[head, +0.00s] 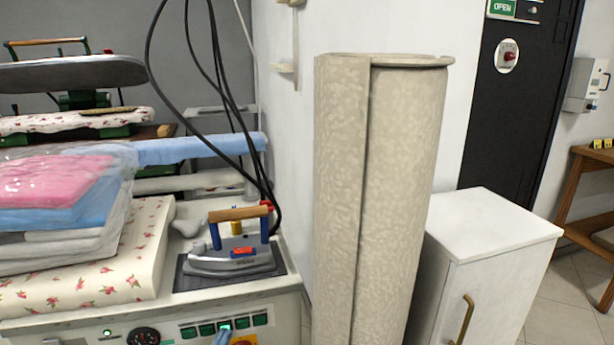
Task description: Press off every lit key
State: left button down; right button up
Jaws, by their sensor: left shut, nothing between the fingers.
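A row of green keys (207,329) runs along the front panel of the ironing station, at the bottom of the head view. The middle key (225,325) looks brighter than the dark green ones on both sides, so it appears lit. My left gripper (222,337) shows only as a small pale blue tip at the bottom edge. It is shut and empty, just below and in front of the middle key, partly covering it. I cannot tell whether it touches the key. My right gripper is out of view.
Right of the tip is a red and yellow switch (243,341); left are a dial (144,337) and a small green lamp (107,333). An iron (235,255) stands above the panel. A tall beige roll (400,200) stands close on the right.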

pick_arm(q)
jog(key=shift+s, duration=0.1)
dwell(0.5)
jog(key=shift+s+d+p, duration=0.15)
jog(key=shift+s+p, duration=0.15)
jog(key=shift+s, duration=0.05)
jog(key=shift+s, duration=0.1)
jog(key=shift+s+d+p, duration=0.25)
jog(key=shift+s+p, duration=0.25)
jog(key=shift+s, duration=0.45)
jog(key=shift+s+d+p, duration=0.3)
jog(key=shift+s+p, duration=0.15)
jog(key=shift+s, duration=0.45)
jog(key=shift+s+d+p, duration=0.25)
jog(key=shift+s+p, duration=0.25)
jog(key=shift+s, duration=0.45)
